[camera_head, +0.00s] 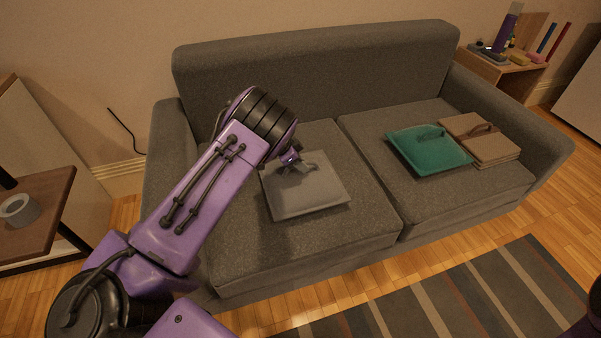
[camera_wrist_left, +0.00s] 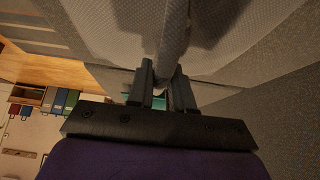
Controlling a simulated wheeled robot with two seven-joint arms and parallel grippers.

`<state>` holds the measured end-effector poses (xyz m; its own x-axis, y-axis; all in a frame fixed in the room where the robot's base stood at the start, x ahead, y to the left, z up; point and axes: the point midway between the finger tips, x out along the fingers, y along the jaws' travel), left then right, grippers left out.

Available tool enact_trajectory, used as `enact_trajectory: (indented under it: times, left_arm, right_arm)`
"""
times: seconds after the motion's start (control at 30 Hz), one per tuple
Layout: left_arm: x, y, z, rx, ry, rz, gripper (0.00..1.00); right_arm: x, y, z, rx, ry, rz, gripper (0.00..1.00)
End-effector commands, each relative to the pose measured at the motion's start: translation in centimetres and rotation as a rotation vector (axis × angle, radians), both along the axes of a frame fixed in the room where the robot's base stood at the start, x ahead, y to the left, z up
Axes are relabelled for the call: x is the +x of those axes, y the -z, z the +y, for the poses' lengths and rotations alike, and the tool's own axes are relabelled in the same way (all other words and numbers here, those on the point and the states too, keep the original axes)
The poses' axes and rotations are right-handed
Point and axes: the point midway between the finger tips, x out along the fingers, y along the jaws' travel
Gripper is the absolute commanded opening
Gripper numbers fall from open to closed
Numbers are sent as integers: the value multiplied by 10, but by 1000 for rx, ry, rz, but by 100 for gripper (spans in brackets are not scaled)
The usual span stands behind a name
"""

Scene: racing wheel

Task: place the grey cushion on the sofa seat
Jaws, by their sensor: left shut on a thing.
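The grey cushion (camera_head: 306,188) is a light grey square pad over the left seat of the dark grey sofa (camera_head: 315,60). My left gripper (camera_head: 296,164) is at the cushion's upper edge, partly hidden behind its own wrist. In the left wrist view the left gripper's fingers (camera_wrist_left: 160,92) are shut on a fold or handle of grey fabric (camera_wrist_left: 172,40). The cushion lies flat or nearly so; I cannot tell whether its whole underside touches the seat. My right gripper is not in view.
A wooden side table (camera_head: 500,70) with small items stands at the back right. A brown table (camera_head: 40,205) with a tape roll (camera_head: 18,208) is at left. A striped rug (camera_head: 450,300) lies in front.

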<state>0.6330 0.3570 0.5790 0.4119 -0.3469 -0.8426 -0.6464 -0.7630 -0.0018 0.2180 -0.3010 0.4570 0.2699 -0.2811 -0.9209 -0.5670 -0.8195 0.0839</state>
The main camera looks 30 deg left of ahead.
Motion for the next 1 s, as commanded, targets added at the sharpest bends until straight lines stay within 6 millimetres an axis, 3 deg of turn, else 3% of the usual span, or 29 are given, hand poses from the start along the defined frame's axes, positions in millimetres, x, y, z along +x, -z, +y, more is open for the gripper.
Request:
enact_trajectory:
  times: [0.03,0.37,0.4,0.43,0.47,0.77,1.0]
  left_arm:
    - [1,5,0,0,0,-4,0]
    - [1,5,0,0,0,-2,0]
    - [0,5,0,0,0,-2,34]
    - [0,5,0,0,0,-2,43]
    - [0,5,0,0,0,-2,46]
    - [1,2,0,0,0,-3,46]
    - [-18,-42,17,1,-2,-4,46]
  right_arm:
    - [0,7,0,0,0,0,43]
    - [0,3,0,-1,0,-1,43]
    - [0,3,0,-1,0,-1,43]
    - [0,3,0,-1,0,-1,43]
    - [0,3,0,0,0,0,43]
    - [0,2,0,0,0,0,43]
    - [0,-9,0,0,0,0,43]
